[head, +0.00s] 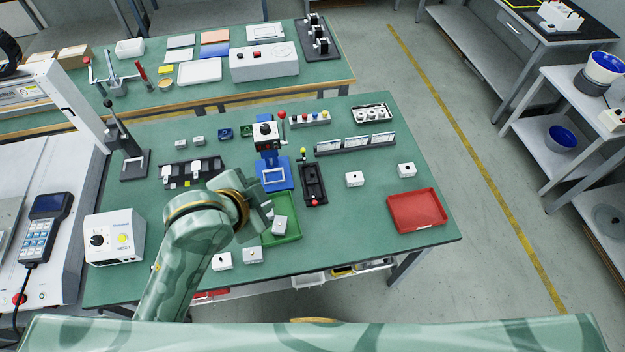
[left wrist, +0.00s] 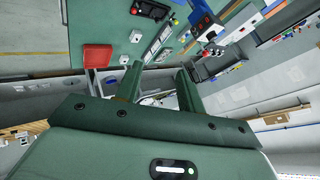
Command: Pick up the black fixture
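A long black fixture (head: 313,184) lies on the green workbench, right of the blue stand, with a red knob at its near end and a yellow-green knob by its far end. A dark fixture with a red knob (left wrist: 151,9), apparently the same one, shows at the top of the left wrist view. My left gripper (head: 264,213) is above the green tray, left of and nearer than the fixture, partly hidden behind my wrist. In the left wrist view its two fingers (left wrist: 160,82) stand apart with nothing between them. My right gripper is not in view.
The green tray (head: 294,233) holds a white block (head: 279,225). The blue stand (head: 273,178) rises close left of the fixture. White blocks (head: 354,179) and a red tray (head: 417,210) are to the right. Another black fixture (head: 178,171) with white parts lies left. Bench is clear around the right-hand blocks.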

